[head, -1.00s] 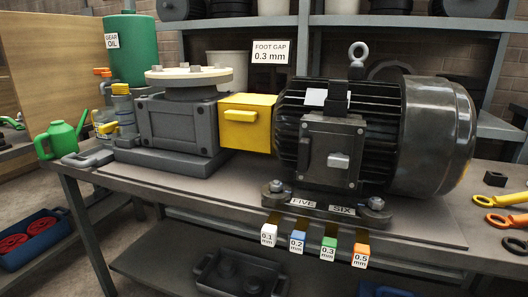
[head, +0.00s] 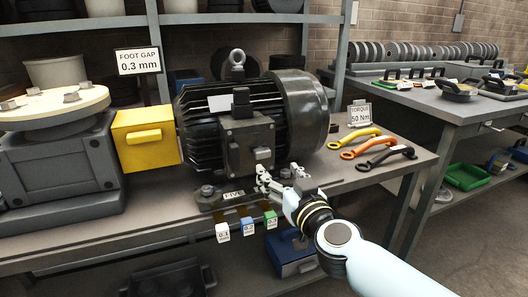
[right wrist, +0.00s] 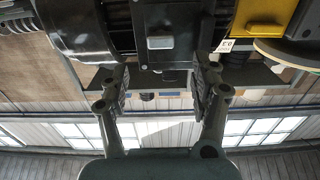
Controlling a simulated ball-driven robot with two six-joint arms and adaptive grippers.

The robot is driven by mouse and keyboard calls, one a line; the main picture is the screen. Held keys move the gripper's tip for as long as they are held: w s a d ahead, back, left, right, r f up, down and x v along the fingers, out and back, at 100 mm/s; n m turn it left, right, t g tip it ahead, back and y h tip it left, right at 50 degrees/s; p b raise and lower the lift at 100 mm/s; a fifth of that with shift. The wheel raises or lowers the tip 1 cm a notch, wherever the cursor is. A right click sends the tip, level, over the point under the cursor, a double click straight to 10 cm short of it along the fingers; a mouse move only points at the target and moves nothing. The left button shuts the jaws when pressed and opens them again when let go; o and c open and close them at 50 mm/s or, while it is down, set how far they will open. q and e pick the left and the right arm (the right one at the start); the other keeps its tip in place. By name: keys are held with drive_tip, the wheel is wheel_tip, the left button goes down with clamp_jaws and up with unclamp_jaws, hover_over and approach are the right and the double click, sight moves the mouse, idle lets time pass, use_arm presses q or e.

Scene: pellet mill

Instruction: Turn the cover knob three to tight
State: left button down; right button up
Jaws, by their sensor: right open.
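No knob labelled three can be made out. The cream round disc (head: 52,105) on the grey gearbox (head: 60,168) at the left carries several small grey studs; I cannot tell whether they are the cover knobs. The yellow cover (head: 146,138) with a handle sits between gearbox and black motor (head: 250,115). My right gripper (head: 266,178) is at the motor's front foot, right of the FIVE label. In the right wrist view, which is upside down, the gripper (right wrist: 162,85) has its fingers apart with nothing between them, below the motor's box. My left gripper is out of view.
Feeler tags (head: 247,226) hang at the bench's front edge. Yellow, orange and black wrenches (head: 376,151) lie on the right, by a TORQUE 50 Nm sign (head: 359,115). A blue box (head: 291,252) stands below. A second bench (head: 455,103) is at the right.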

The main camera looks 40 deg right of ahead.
sight(264, 156)
drive_tip(key=b+x, duration=0.1)
drive_tip(key=x, duration=0.8)
drive_tip(key=shift+w+f, duration=0.1)
drive_tip(key=shift+w, duration=0.15)
drive_tip(key=c, duration=1.2)
drive_tip(key=shift+o, duration=0.2)
